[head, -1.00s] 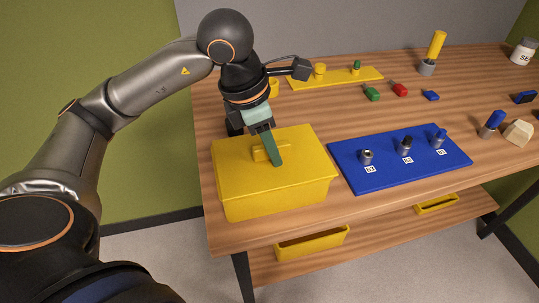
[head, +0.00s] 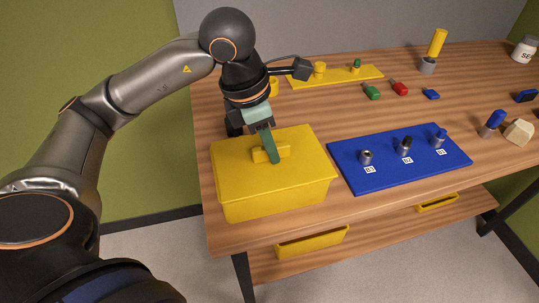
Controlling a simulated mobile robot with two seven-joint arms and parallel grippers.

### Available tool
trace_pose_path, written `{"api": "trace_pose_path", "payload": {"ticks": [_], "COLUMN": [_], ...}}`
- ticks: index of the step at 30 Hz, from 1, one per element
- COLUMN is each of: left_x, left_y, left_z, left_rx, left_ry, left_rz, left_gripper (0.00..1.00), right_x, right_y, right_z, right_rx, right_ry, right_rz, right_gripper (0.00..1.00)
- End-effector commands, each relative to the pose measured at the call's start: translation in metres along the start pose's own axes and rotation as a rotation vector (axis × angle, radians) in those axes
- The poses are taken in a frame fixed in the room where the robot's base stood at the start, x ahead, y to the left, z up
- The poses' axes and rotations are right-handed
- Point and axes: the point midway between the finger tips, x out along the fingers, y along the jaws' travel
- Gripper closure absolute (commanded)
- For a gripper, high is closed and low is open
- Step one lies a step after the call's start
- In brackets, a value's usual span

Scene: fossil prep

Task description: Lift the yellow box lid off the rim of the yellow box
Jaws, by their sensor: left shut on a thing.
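The yellow box (head: 275,202) stands at the left front of the wooden table. The yellow box lid (head: 235,178) lies on top and covers it; no gap between lid and rim is clear to me. A block-shaped handle (head: 284,150) rises from the middle of the lid. My left gripper (head: 272,153) comes down from above and is shut on this handle, with one green finger in front of it. The far finger is hidden. My right gripper is not in the head view.
A blue board (head: 350,178) with several labelled metal posts lies right of the box. Behind are a yellow board (head: 335,77) and small green (head: 372,93), red (head: 400,89) and blue (head: 431,95) pieces. Yellow bins (head: 312,242) sit on the lower shelf.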

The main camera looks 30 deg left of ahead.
Motion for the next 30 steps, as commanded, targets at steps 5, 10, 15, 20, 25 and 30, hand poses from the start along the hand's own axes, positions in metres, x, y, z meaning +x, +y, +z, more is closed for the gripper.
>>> {"api": "trace_pose_path", "payload": {"ticks": [5, 10, 15, 20, 25, 30], "left_x": [-0.002, -0.012, -0.022, -0.030, -0.037, -0.036], "left_y": [-0.002, -0.002, -0.002, -0.002, -0.001, -0.001], "left_z": [-0.003, 0.001, 0.004, 0.007, 0.009, 0.009], "left_rx": [0.005, 0.004, 0.003, 0.003, 0.003, 0.003], "left_ry": [0.022, 0.016, 0.011, 0.008, 0.007, 0.007], "left_rz": [-0.008, -0.008, -0.006, -0.005, -0.004, -0.004], "left_gripper": [1.00, 1.00, 1.00, 1.00, 1.00, 1.00], "right_x": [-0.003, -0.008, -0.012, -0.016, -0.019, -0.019], "right_y": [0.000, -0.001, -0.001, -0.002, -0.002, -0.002], "right_z": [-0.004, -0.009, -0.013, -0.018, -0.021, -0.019], "right_rx": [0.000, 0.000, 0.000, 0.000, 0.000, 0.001], "right_ry": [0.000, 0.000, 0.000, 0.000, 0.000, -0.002], "right_rz": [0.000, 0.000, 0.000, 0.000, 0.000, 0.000], "right_gripper": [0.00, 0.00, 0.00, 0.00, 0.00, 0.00]}}
